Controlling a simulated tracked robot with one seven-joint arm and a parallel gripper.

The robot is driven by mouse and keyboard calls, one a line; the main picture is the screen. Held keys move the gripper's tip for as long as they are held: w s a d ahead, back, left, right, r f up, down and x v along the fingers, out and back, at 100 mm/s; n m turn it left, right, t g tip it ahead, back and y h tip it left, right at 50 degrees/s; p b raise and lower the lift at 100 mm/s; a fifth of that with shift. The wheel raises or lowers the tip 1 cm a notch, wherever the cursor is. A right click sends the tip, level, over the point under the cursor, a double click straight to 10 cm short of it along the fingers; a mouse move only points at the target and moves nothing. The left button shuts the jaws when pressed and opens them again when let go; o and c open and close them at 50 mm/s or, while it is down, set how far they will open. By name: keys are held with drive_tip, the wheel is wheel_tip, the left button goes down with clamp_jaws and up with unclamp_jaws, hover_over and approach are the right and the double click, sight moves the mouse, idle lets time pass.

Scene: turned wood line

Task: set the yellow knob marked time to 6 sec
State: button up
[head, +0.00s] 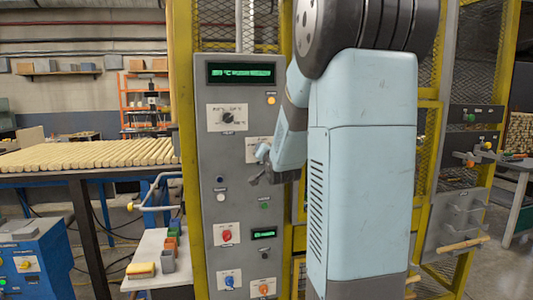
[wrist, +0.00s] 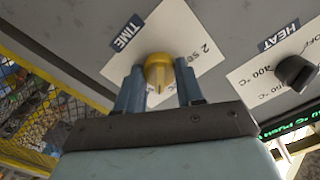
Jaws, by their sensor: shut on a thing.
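In the wrist view the yellow knob (wrist: 159,70) sits on a white plate with a blue "TIME" label (wrist: 126,33). My gripper (wrist: 160,88) is shut on this knob, one blue finger on each side. The knob's pointed end faces down in the wrist picture, towards my gripper's body. A mark that starts with "2" shows on the plate to the right of the knob; other marks are hidden. In the head view my gripper (head: 262,153) is at the grey panel (head: 209,170), in front of a partly covered white plate (head: 252,150). The knob cannot be made out there.
A black knob (wrist: 296,72) on the "HEAT" plate is close to the right of my gripper. Below on the panel are a red knob (head: 227,236), a blue knob (head: 230,281) and an orange knob (head: 264,289). A yellow mesh guard (wrist: 45,110) lies left in the wrist view.

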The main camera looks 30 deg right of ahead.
drive_tip(key=shift+d+m, duration=0.15)
drive_tip(key=shift+m, duration=1.15)
drive_tip(key=shift+s+m, duration=0.1)
drive_tip(key=shift+m, duration=0.2)
drive_tip(key=o, duration=1)
drive_tip(key=shift+o, duration=0.2)
drive_tip(key=v, duration=1.3)
drive_tip(key=shift+s, duration=0.35)
drive_tip(key=shift+a, duration=0.2)
